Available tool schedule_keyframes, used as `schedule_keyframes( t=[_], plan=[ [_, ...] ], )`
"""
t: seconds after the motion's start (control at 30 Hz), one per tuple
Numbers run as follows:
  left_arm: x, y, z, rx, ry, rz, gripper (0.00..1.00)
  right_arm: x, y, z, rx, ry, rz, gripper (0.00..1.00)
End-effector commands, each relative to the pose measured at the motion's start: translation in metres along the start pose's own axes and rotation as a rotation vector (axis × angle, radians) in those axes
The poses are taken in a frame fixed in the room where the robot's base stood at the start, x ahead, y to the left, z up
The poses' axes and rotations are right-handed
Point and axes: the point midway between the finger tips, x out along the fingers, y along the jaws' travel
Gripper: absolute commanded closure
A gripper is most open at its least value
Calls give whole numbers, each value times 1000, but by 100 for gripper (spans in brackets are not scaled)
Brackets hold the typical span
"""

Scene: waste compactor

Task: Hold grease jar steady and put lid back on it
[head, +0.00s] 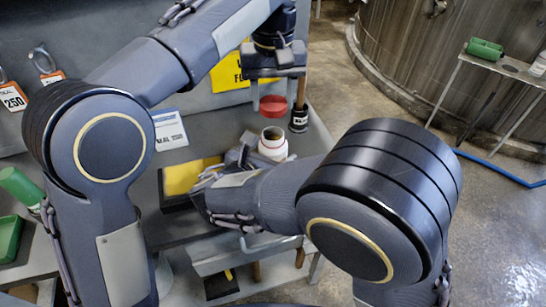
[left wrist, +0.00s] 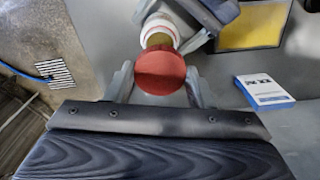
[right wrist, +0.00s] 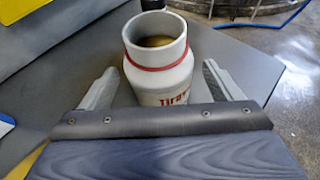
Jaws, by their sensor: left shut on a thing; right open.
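The white grease jar (head: 272,144) stands upright and open-topped on the grey bench, with a red ring around its neck. In the right wrist view the jar (right wrist: 158,70) shows brownish grease inside. My right gripper (right wrist: 160,82) is open, with one finger on each side of the jar and gaps between. My left gripper (head: 272,100) is shut on the red lid (head: 273,106) and holds it above the jar, apart from it. In the left wrist view the lid (left wrist: 161,72) sits between the fingers and partly hides the jar (left wrist: 161,31).
A dark bottle with a white label (head: 299,118) stands close to the jar's right. A yellow pad (head: 190,177) lies left of it. A white card (head: 169,130) is further left. A large metal tank (head: 410,50) stands at the back right.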

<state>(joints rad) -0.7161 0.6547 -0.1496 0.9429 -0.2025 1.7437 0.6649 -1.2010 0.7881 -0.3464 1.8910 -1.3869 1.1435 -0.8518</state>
Motion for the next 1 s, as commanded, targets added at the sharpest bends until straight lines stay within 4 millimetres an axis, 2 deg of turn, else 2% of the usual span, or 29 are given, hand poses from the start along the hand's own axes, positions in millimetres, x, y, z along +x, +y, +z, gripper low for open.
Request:
schedule_keyframes(
  t=[0.2, 0.6, 1.0],
  plan=[
    [0, 0, 0, 0, 0, 0, 76, 23, 0, 0, 1, 1, -1, 15],
    [0, 0, 0, 0, 0, 0, 76, 28, 0, 0, 1, 0, 0, 16],
    [0, 0, 0, 0, 0, 0, 76, 28, 0, 0, 1, 0, 0, 69]
  ],
)
